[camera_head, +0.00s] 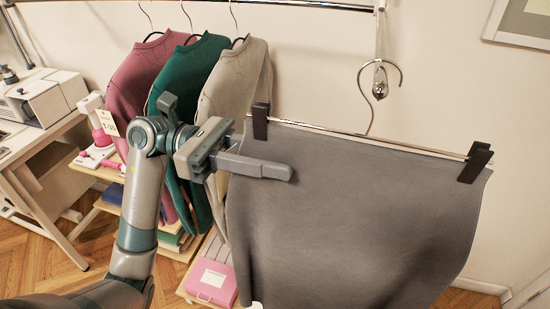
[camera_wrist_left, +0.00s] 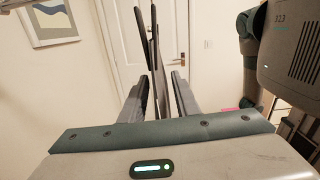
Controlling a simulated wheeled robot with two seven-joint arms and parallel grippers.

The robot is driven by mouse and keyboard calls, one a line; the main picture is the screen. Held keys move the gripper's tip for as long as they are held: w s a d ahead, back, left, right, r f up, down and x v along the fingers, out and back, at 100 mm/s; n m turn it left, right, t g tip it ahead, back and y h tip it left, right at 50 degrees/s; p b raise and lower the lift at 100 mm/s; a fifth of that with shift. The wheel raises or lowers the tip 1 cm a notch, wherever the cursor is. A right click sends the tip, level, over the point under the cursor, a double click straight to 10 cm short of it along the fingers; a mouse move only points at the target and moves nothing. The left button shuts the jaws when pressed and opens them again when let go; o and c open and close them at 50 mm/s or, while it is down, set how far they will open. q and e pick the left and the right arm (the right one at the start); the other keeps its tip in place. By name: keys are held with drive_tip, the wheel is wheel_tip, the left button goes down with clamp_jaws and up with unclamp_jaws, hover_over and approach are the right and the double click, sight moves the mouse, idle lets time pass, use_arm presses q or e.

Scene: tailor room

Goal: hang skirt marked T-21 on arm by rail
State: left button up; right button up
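A grey skirt (camera_head: 345,220) hangs from a metal clip hanger (camera_head: 400,146) with two dark clips, on the right of the head view. The hanger's hook (camera_head: 362,85) curves over the round metal end of the arm by the rail (camera_head: 380,78). I cannot tell if it bears the weight there. My left gripper (camera_head: 278,170) is at the skirt's upper left edge, just below the left clip. In the left wrist view its fingers (camera_wrist_left: 160,88) stand apart, with the skirt (camera_wrist_left: 155,55) seen edge-on between or just beyond them. No T-21 mark is readable on the skirt. My right gripper is out of view.
A maroon (camera_head: 140,80), a green (camera_head: 190,85) and a beige sweater (camera_head: 235,80) hang left of the skirt. Below are a pink box (camera_head: 211,282) and shelves. A table with a machine (camera_head: 45,98) stands far left.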

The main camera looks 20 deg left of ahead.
use_arm(q)
drive_tip(key=shift+a, duration=0.1)
idle(0.4)
